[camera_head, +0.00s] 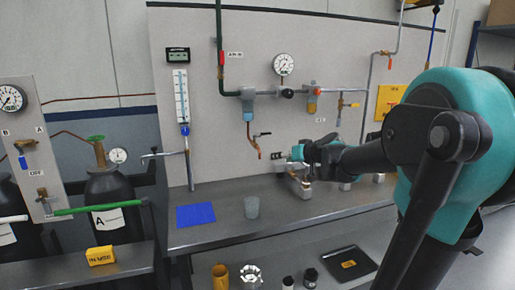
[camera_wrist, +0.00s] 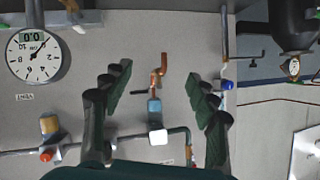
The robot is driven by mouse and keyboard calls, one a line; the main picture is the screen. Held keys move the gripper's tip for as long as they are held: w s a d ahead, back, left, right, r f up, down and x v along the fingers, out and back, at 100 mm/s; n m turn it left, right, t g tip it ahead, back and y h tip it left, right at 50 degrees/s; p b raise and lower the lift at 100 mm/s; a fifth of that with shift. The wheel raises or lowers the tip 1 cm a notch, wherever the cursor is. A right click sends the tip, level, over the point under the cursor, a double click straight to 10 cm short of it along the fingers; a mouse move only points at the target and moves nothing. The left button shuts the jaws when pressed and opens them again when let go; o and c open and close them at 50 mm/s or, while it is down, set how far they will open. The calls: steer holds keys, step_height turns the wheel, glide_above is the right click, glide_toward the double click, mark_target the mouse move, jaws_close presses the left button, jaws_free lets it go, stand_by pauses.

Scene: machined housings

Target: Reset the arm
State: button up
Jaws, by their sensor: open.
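My gripper (camera_wrist: 160,85) is open in the wrist view, with its two dark fingers spread apart and nothing between them. Behind the gap are the wall panel and a copper outlet pipe (camera_wrist: 158,72). In the head view my arm reaches in from the right, and my gripper (camera_head: 294,153) is above the bench (camera_head: 225,226), at its back. A metallic block, perhaps a housing (camera_head: 299,186), sits on the bench just below it. Part of the bench behind the arm is hidden.
Wall pipes, a gauge (camera_head: 284,64) and valves are close behind my gripper. A dark gas cylinder (camera_head: 111,205) stands at left. A black tray (camera_head: 348,263) lies lower down.

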steer(key=s+d+f+m+g+h, duration=0.1)
steer(key=s+d+f+g+h, duration=0.2)
steer(key=s+f, duration=1)
steer(key=s+d+f+m+g+h, duration=0.2)
steer(key=s+d+f+g+h, duration=0.1)
steer(key=s+f, duration=1.1)
steer(key=s+d+h, duration=0.1)
steer(key=s+d, duration=0.1)
steer(key=shift+s+d+g, duration=0.15)
steer(key=shift+d+g, duration=0.2)
steer(key=shift+g, duration=0.05)
